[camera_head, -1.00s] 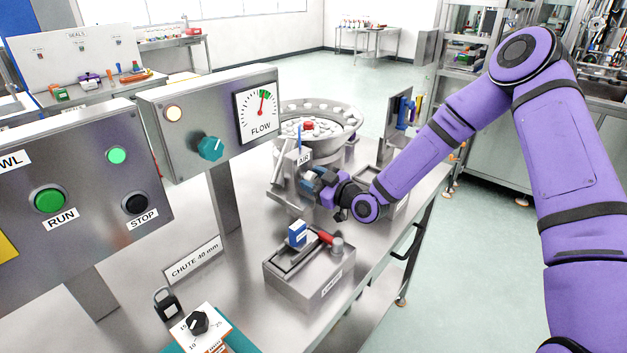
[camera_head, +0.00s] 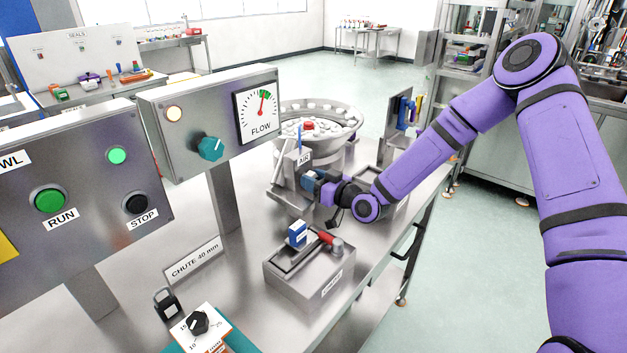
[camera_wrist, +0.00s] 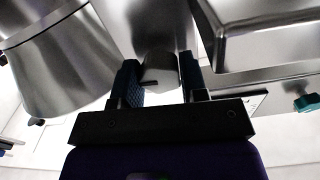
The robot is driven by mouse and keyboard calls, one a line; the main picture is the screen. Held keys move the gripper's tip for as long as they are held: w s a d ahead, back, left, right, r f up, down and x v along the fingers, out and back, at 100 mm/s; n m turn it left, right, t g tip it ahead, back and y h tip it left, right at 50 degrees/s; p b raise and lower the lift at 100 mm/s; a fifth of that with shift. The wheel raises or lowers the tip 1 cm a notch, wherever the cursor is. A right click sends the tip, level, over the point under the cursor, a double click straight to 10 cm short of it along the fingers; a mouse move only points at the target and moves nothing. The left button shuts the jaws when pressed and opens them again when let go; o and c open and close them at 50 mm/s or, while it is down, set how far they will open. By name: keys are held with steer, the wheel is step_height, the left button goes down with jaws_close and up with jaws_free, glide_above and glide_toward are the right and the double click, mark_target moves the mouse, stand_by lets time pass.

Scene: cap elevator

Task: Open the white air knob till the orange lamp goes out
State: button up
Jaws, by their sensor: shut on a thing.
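My gripper (camera_head: 310,182) is at the metal unit labelled AIR (camera_head: 303,160) on the steel bench. In the wrist view its two dark fingers (camera_wrist: 160,82) are shut on a pale grey, round knob (camera_wrist: 159,68), which I take for the white air knob. In the head view the fingers hide this knob. The orange lamp (camera_head: 174,114) glows pale orange-white on the grey panel left of the FLOW gauge (camera_head: 257,114). The gauge needle points almost straight up, close to the green band.
The bowl feeder (camera_head: 345,118) with white caps stands behind the AIR unit. A teal knob (camera_head: 209,149) is on the lamp's panel. A metal box (camera_head: 312,285) with a blue-and-white block and a red-handled part stands in front.

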steer(key=shift+f+m, duration=0.1)
steer(key=shift+m, duration=1.1)
steer(key=o, duration=0.9)
steer(key=v, duration=1.1)
steer(key=shift+w+g, duration=0.1)
steer(key=shift+g, duration=0.2)
